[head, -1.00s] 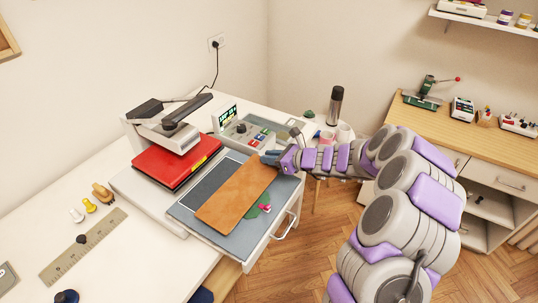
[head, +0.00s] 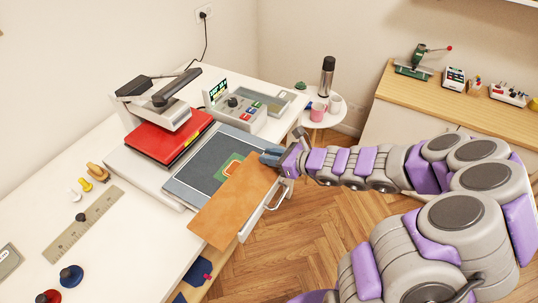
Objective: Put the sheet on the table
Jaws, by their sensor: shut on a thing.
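The sheet (head: 232,207) is a flat orange-brown rectangle. My gripper (head: 271,157) is shut on its far right corner. The sheet is over the front part of the press's grey plate (head: 203,165), and its near end reaches past the plate toward the table's front edge. I cannot tell whether it touches the plate. A green and orange patch (head: 229,169) shows on the plate beside the sheet. The white table (head: 130,236) runs along the left and bears the press.
The red press head (head: 160,141) and a control box (head: 233,113) stand behind the plate. A ruler (head: 80,223), stamps and small tools lie on the table at left. A round side table (head: 323,121) holds cups and a flask. Bare table lies between ruler and press.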

